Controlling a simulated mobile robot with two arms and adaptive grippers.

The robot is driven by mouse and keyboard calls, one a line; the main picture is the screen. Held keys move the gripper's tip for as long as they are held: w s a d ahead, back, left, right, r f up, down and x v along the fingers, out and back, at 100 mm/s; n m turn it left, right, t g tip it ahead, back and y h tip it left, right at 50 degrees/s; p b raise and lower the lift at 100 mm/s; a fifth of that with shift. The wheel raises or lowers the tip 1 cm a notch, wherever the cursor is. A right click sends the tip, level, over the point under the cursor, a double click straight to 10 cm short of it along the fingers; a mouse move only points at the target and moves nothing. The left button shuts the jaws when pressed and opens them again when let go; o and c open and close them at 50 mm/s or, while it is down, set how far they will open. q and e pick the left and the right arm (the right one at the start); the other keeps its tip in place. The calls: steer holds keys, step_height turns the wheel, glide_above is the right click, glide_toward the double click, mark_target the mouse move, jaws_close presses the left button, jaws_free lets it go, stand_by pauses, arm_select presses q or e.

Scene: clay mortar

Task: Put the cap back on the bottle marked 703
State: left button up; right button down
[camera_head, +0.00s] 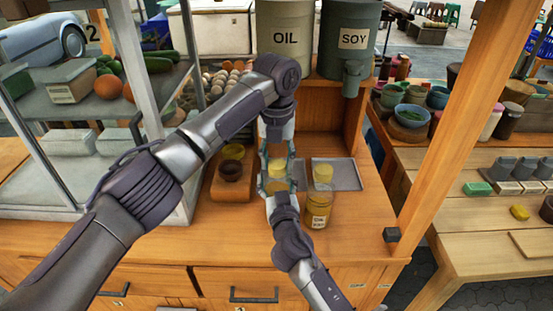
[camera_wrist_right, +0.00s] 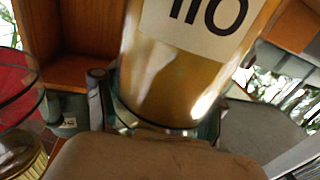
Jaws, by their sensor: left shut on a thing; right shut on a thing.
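My left gripper (camera_head: 277,148) reaches down from above and is shut on a pale yellow cap (camera_head: 277,168). My right gripper (camera_head: 278,192) comes up from below and is shut on a small bottle (camera_head: 276,184) with yellowish contents. The cap is directly above this bottle; whether they touch I cannot tell. The right wrist view shows the held bottle (camera_wrist_right: 170,85) large between the fingers, with a pale label partly cut off, so I cannot read its full mark. A second labelled bottle (camera_head: 319,207) stands to the right on the counter; its label is too small to read.
A grey tray (camera_head: 346,176) lies behind, with another yellow cap (camera_head: 322,172) seen over it. A wooden board (camera_head: 219,190) with two small bowls is to the left. Large OIL (camera_head: 285,38) and SOY (camera_head: 352,40) containers stand behind. The counter front is clear.

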arm_select(q)
steer(key=m, duration=0.3)
steer(key=o, duration=0.7)
steer(key=shift+d, duration=0.1)
